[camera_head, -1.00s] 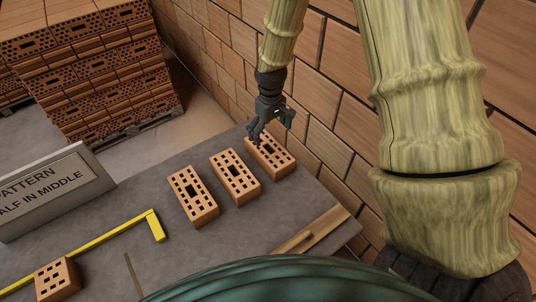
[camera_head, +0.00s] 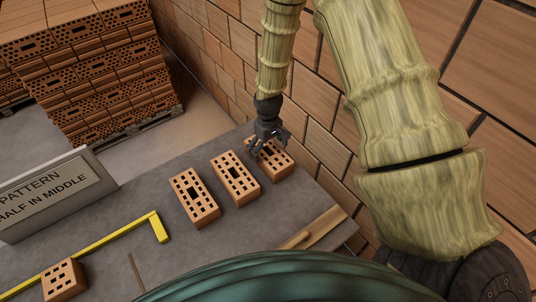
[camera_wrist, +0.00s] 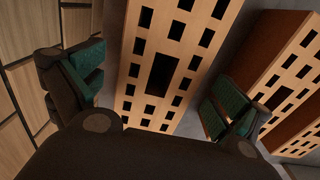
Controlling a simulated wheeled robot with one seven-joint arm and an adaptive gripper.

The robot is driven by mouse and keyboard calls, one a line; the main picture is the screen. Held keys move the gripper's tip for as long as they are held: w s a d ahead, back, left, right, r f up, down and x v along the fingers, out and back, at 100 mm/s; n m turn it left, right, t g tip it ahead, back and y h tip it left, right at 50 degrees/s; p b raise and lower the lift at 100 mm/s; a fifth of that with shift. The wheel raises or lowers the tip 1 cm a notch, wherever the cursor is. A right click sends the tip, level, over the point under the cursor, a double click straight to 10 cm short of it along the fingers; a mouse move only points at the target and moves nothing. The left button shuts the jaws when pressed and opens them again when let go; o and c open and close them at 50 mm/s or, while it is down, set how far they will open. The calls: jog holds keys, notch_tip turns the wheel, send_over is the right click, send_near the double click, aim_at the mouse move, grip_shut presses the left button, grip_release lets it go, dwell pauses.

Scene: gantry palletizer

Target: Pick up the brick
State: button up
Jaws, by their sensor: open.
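Three orange perforated bricks lie in a row on the grey table. My gripper (camera_head: 268,148) is over the rightmost brick (camera_head: 277,163), the one nearest the wall, and hides part of its top. In the wrist view that brick (camera_wrist: 150,95) lies between my gripper's (camera_wrist: 155,95) two green-padded fingers, which are open on either side of it. I cannot tell whether the pads touch the brick. The middle brick (camera_head: 235,180) and the left brick (camera_head: 194,198) stand to its left. A neighbouring brick (camera_wrist: 285,70) shows beyond the right finger.
A brick wall (camera_head: 325,125) rises close behind the table (camera_head: 130,215). A yellow square (camera_head: 120,232), a smaller brick (camera_head: 64,280) and a lettered sign (camera_head: 50,195) are at the left. A wooden strip (camera_head: 313,230) lies at the right edge. Stacked bricks (camera_head: 90,70) stand beyond.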

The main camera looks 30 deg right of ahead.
jog(key=shift+f, duration=0.8)
jog(key=c, duration=1.6)
jog(key=shift+c, duration=1.1)
jog(key=shift+r, duration=0.15)
